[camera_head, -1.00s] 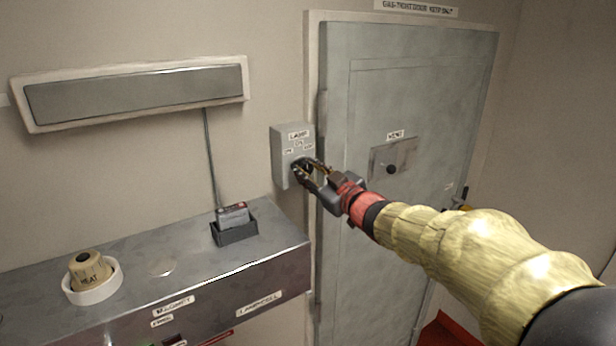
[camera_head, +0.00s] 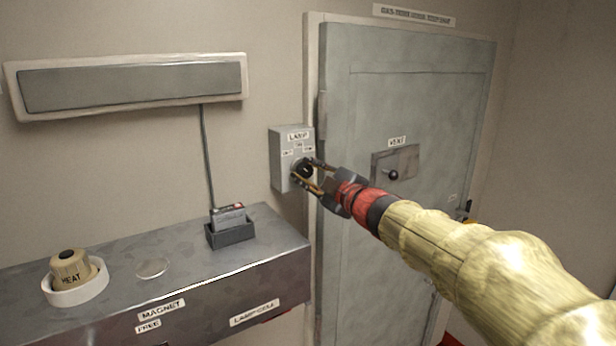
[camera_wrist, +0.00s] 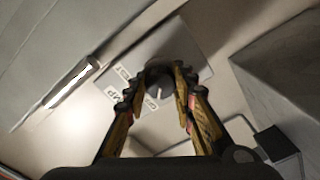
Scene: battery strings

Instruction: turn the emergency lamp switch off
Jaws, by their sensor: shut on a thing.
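The lamp switch is a grey box (camera_head: 281,150) on the wall left of the door, with a LAMP label and smaller labels above a dark round knob (camera_head: 301,168). My gripper (camera_head: 311,176) is at the box front, its two fingers on either side of the knob and shut on it. In the wrist view the knob (camera_wrist: 158,76) sits between the fingertips (camera_wrist: 158,90), with a pale pointer line on it. The labels beside it are tilted in that view, and I cannot tell which one the pointer meets.
A lamp panel (camera_head: 130,84) is on the wall, with a cable down to a small black holder (camera_head: 231,236) on the metal cabinet (camera_head: 200,265). The grey door (camera_head: 350,250) has a VENT plate (camera_head: 408,160).

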